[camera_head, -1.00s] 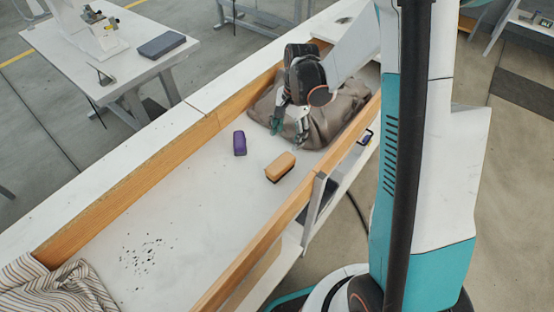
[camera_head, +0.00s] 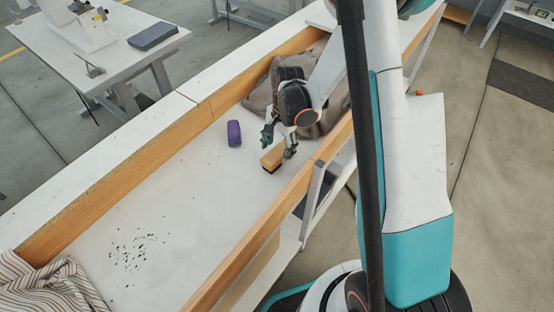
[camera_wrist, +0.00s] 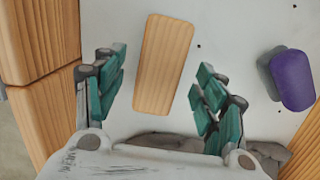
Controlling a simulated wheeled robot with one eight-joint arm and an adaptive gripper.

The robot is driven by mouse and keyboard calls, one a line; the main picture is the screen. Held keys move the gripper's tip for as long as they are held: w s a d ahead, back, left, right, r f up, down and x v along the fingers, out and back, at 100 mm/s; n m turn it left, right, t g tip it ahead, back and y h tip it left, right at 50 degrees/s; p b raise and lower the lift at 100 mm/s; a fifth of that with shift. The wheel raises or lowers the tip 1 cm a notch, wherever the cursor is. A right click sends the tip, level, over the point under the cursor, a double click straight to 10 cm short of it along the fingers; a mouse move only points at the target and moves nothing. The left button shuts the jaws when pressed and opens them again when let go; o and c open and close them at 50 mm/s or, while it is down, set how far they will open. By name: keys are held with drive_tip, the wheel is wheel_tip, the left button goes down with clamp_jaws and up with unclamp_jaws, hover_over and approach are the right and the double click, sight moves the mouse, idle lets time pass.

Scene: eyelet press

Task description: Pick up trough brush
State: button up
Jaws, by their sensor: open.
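The trough brush, a block with a light wooden top and dark bristles below (camera_head: 271,159), lies on the white trough floor near the front wooden rail. My gripper (camera_head: 279,146) is open just above and behind it, with its fingers pointing down. In the wrist view the brush (camera_wrist: 164,65) lies lengthwise ahead of the gap between my teal fingertips (camera_wrist: 160,90). One finger is to each side of it, and neither seems to touch it. Its bristles are hidden in that view.
A purple block (camera_head: 234,133) lies left of the brush. Grey-brown cloth (camera_head: 262,98) is heaped behind my gripper, and striped cloth (camera_head: 45,285) lies at the near left. Wooden rails (camera_head: 110,196) wall the trough.

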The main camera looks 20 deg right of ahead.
sight(277, 152)
drive_tip(key=shift+s+a+f+b, duration=0.1)
drive_tip(key=shift+f+b, duration=0.05)
drive_tip(key=shift+f, duration=0.5)
drive_tip(key=shift+a+f+b, duration=0.1)
drive_tip(key=shift+f+b, duration=0.05)
drive_tip(key=shift+f, duration=0.45)
drive_tip(key=shift+c, duration=0.6)
drive_tip(key=shift+r, duration=0.1)
drive_tip(key=c, duration=1.1)
drive_tip(key=shift+r, duration=0.1)
wheel_tip(277, 152, up, 20)
drive_tip(key=p, duration=0.7)
